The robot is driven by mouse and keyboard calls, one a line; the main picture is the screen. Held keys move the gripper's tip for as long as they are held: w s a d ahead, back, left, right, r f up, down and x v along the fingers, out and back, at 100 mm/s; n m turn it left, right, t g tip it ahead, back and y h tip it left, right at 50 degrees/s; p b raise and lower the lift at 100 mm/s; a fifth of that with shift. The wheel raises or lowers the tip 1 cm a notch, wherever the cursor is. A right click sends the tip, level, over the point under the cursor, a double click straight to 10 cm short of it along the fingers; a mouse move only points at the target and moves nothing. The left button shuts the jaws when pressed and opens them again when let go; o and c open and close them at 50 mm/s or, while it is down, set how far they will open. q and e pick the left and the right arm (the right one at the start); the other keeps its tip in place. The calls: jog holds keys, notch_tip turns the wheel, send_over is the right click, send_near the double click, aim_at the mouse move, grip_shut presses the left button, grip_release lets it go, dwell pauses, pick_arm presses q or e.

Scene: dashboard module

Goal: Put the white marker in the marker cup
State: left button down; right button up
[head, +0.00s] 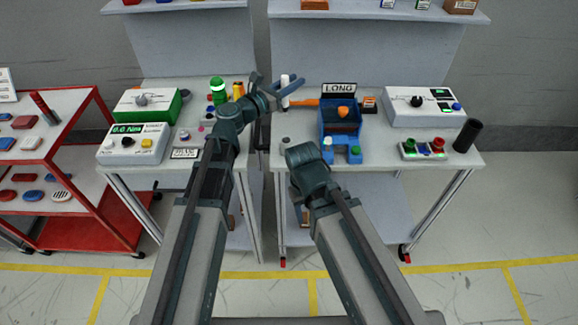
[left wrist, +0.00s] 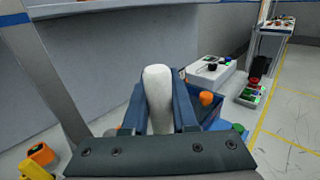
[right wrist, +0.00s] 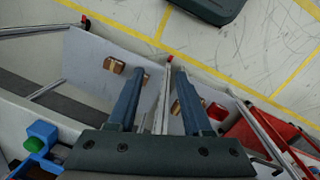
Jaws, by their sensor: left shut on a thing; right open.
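The white marker (left wrist: 158,98) stands between the fingers of my left gripper (head: 288,84), which is shut on it. My right gripper (right wrist: 158,78) is open and empty in the right wrist view, pointing down past the bench's front edge.
The right workbench (head: 385,180) holds a blue module labelled LONG (head: 340,125), a white instrument box (head: 422,107) and a button box (head: 423,149) beside the black cylinder. The left workbench holds a green-and-white box (head: 146,104). A red cart (head: 75,140) stands at left.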

jog(key=shift+o, duration=0.2)
notch_tip(320, 180, down, 5)
jog(key=b, duration=0.3)
jog(key=shift+o, duration=1.1)
jog(key=shift+f, duration=0.15)
jog(key=shift+o, duration=1.7)
jog(key=shift+r, duration=0.2)
pick_arm(q)
notch_tip(320, 180, down, 11)
jog(key=s+b, duration=0.1)
jog(key=b, duration=0.5)
jog(key=shift+s+f, duration=0.2)
jog(key=shift+s, duration=0.1)
pick_arm(e)
notch_tip(320, 180, down, 6)
jog(key=shift+f, duration=0.2)
pick_arm(q)
jog(key=shift+d+b, duration=0.1)
jog(key=shift+b, duration=0.2)
pick_arm(e)
jog(key=shift+f, duration=0.1)
pick_arm(q)
notch_tip(320, 180, down, 4)
jog(key=b, duration=0.3)
jog(key=shift+r, duration=0.15)
pick_arm(e)
notch_tip(320, 180, down, 4)
jog(key=shift+r, duration=0.25)
pick_arm(q)
jog(key=shift+b, duration=0.3)
